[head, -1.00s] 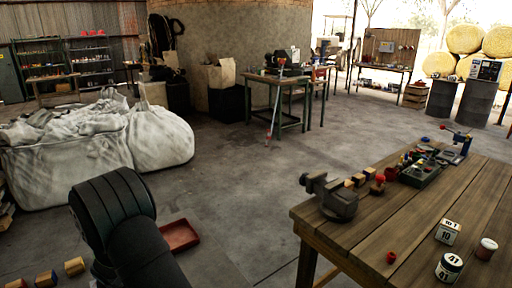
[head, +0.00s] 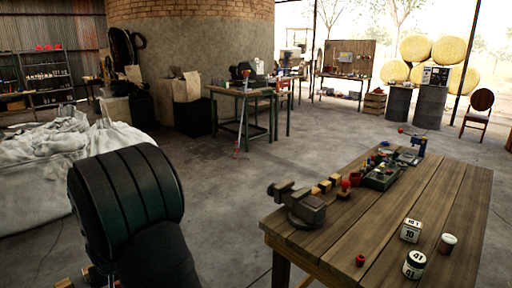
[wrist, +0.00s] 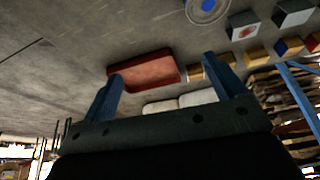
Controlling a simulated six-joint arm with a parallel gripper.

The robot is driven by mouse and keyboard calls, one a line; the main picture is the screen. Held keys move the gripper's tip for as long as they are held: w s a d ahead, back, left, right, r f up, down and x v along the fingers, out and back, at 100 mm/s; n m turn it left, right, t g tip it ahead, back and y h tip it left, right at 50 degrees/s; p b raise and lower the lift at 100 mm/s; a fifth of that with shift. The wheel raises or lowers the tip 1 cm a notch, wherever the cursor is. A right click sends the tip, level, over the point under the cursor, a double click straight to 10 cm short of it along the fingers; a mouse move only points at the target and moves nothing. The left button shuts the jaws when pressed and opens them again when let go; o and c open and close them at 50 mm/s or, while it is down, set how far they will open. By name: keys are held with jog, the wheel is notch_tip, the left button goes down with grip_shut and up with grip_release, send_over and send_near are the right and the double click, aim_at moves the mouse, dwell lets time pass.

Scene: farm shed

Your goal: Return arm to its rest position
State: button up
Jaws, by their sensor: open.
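My arm (head: 130,205) shows as a thick black link at the lower left of the head view. Its gripper end is out of that view. In the wrist view my gripper (wrist: 162,67) shows two blue fingers spread wide apart, with nothing between them that I can see held. A red tray (wrist: 145,68) lies on the concrete floor beyond the fingers.
A wooden workbench (head: 400,208) with a vise (head: 300,204), a parts tray (head: 381,178) and small jars stands at the right. White sacks (head: 60,150) lie at the left. Blocks (wrist: 290,45) lie on the floor near the tray. Open floor lies between.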

notch_tip(320, 180, up, 18)
jog(key=w+d+m, duration=0.1)
jog(key=w+d, duration=0.1)
jog(key=shift+w+f, duration=0.2)
jog(key=shift+w, duration=0.2)
jog(key=shift+o, duration=1.3)
